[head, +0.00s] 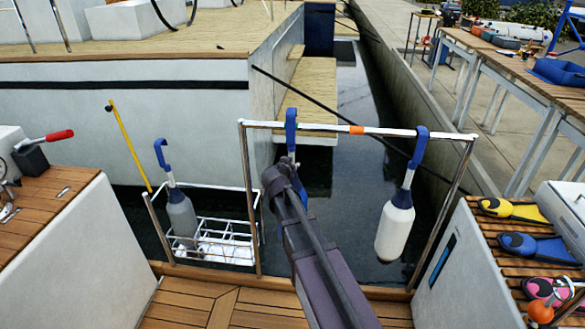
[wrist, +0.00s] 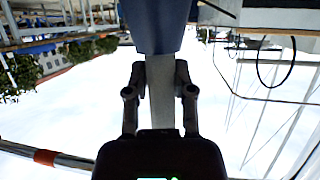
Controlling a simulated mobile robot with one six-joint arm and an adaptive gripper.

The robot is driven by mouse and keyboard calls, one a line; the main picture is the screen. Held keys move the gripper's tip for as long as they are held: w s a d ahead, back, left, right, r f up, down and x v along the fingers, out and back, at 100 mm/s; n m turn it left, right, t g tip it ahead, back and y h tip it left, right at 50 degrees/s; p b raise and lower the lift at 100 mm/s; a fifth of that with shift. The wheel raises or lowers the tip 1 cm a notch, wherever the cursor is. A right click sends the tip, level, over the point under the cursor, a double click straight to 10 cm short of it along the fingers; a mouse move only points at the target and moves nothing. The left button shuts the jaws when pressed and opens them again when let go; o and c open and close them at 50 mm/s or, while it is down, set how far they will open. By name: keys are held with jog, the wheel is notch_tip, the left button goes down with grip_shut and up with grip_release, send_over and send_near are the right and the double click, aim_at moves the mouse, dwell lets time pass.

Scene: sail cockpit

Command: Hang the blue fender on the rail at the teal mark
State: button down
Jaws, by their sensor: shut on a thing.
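The blue fender (wrist: 160,25) is in my gripper (wrist: 160,85), which is shut on its pale stem in the wrist view. In the head view my gripper (head: 280,172) and arm cover most of the fender. Its blue hook (head: 291,125) shows upright at the height of the rail (head: 325,129), left of its middle. I cannot tell whether the hook rests on the rail. An orange mark (head: 357,130) is on the rail, right of the hook; it also shows in the wrist view (wrist: 45,157). I see no teal mark.
A white fender (head: 394,230) hangs on the rail at the right. A grey fender (head: 181,213) stands in a wire rack (head: 238,263) at the left, near a yellow pole (head: 130,145). Lockers flank the rail. Water lies beyond it.

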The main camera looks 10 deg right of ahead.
jog(key=shift+f+b, duration=1.4)
jog(key=shift+f, duration=0.2)
jog(key=shift+c, duration=2)
grip_release()
jog(key=shift+s, duration=0.1)
